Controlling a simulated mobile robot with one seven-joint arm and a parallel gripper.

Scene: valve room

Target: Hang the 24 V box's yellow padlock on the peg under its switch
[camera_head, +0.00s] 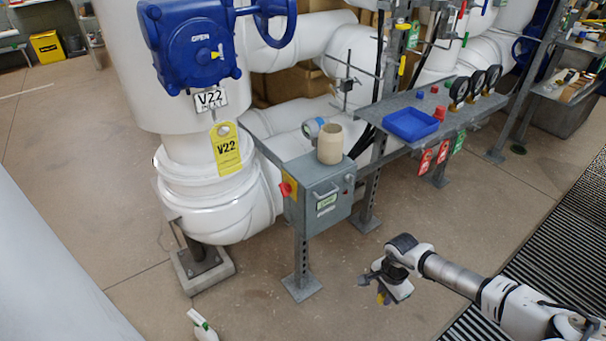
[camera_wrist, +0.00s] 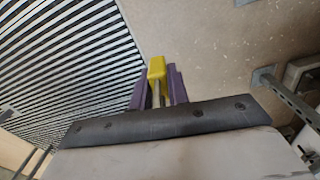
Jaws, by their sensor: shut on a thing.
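My gripper (camera_head: 374,287) is low over the floor, right of the grey switch box and apart from it. In the wrist view its purple fingers (camera_wrist: 158,88) are shut on the yellow padlock (camera_wrist: 156,67). The padlock's yellow body points away from the palm, with a pale metal part between the fingers. The grey box (camera_head: 318,184) stands on posts at the middle, with a small green label on its front. Its red switch (camera_head: 285,189) on a yellow plate is on the left side. The peg under the switch is too small to make out.
A beige cup (camera_head: 330,144) stands on the box top by a round gauge. A shelf with a blue tray (camera_head: 411,123) and gauges lies to the right, with tags hanging below. A white pipe and blue V22 valve (camera_head: 190,45) are left. Floor between gripper and box is clear.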

